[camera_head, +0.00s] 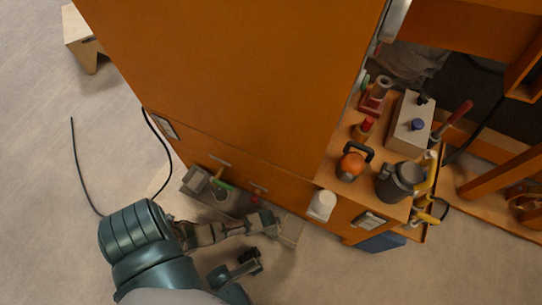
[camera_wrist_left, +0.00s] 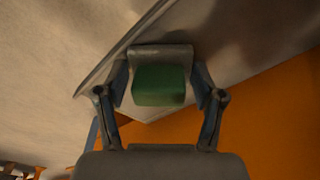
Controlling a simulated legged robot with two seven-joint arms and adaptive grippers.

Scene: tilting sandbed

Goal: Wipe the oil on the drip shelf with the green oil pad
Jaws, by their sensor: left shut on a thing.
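The green oil pad (camera_wrist_left: 158,85) is a small dark-green block between the two fingers of my left gripper (camera_wrist_left: 160,95) in the left wrist view. The grey drip shelf (camera_wrist_left: 255,60) lies behind the pad there; I cannot tell whether they touch. In the head view the grey shelf (camera_head: 289,232) runs along the foot of the orange cabinet, and my left gripper (camera_head: 266,220) is over it. I cannot make out the pad in its grip there. Oil is not clear; darker patches on the shelf may be shadow. My right gripper (camera_head: 247,264) seems to be the dark one, low in the picture.
The orange cabinet (camera_head: 235,70) fills the middle. A green-handled item (camera_head: 220,184) and a grey block (camera_head: 196,181) are at the shelf's left end. A white container (camera_head: 321,205) stands at the ledge edge.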

